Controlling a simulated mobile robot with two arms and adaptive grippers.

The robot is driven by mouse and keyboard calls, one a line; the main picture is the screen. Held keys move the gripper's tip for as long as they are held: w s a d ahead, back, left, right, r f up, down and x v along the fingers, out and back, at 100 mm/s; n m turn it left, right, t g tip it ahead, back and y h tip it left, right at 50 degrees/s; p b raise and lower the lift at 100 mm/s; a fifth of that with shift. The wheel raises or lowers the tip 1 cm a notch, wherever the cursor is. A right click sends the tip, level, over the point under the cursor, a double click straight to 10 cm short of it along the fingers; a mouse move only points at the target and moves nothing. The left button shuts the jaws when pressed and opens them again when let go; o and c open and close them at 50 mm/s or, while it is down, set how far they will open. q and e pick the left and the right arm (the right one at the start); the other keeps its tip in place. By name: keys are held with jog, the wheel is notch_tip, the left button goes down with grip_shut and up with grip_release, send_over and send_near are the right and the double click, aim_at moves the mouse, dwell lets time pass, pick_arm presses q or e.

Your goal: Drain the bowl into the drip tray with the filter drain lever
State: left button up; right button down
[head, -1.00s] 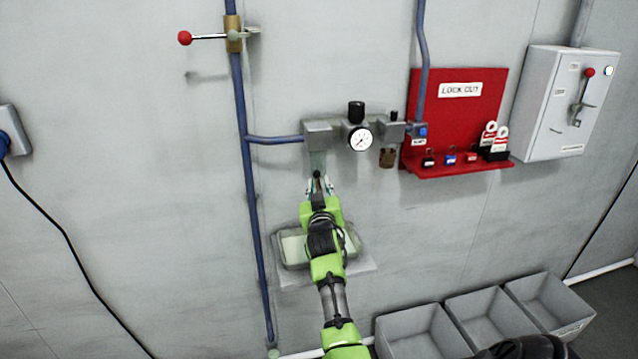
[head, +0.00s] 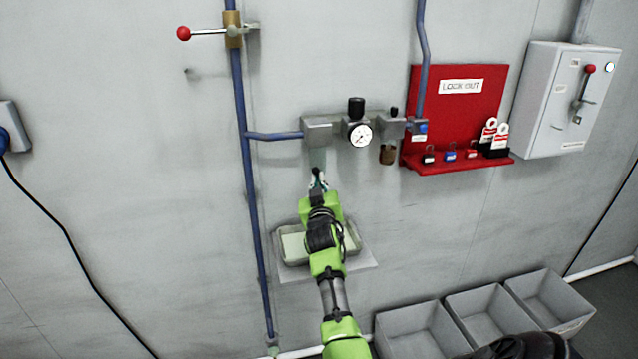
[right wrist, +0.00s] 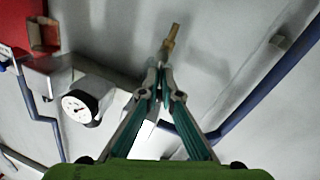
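The filter bowl (head: 317,158) hangs under the left block of the air unit on the wall, pale and partly hidden by my right gripper. The dark tip of the drain lever (head: 316,173) shows just below it. My right gripper (head: 319,184) reaches up from below, its fingertips drawn together around the lever. In the right wrist view the teal fingers (right wrist: 163,88) converge, with a small brass piece (right wrist: 172,40) beyond the tips. The drip tray (head: 290,262) sits below the bowl, partly covered by my right arm, with pale green inside. My left gripper is out of view.
A pressure gauge (head: 359,135) sits right of the bowl, with a blue pipe (head: 250,190) to its left. A red lockout board (head: 450,125) and grey switch box (head: 560,100) are further right. Grey bins (head: 410,330) stand low on the right.

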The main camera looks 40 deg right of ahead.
jog(key=shift+w+a+f+n+t+y+b, duration=0.15)
jog(key=shift+a+f+n+t+b, duration=0.3)
jog(key=shift+n+b, duration=1.65)
jog(key=shift+w+a+f+n+t+y+b, duration=0.15)
jog(key=shift+f+n+t+b, duration=0.55)
jog(key=shift+n, duration=2.65)
jog(key=shift+w+a+f+n+t+y+b, duration=0.2)
jog(key=shift+f+n+t+b, duration=0.3)
jog(key=shift+n+b, duration=1.6)
jog(key=shift+a+f+n+p, duration=0.1)
jog(key=shift+n+p, duration=0.55)
jog(key=shift+n, duration=0.2)
jog(key=c, duration=2.2)
grip_release()
jog(key=shift+c, duration=0.2)
jog(key=shift+s, duration=0.1)
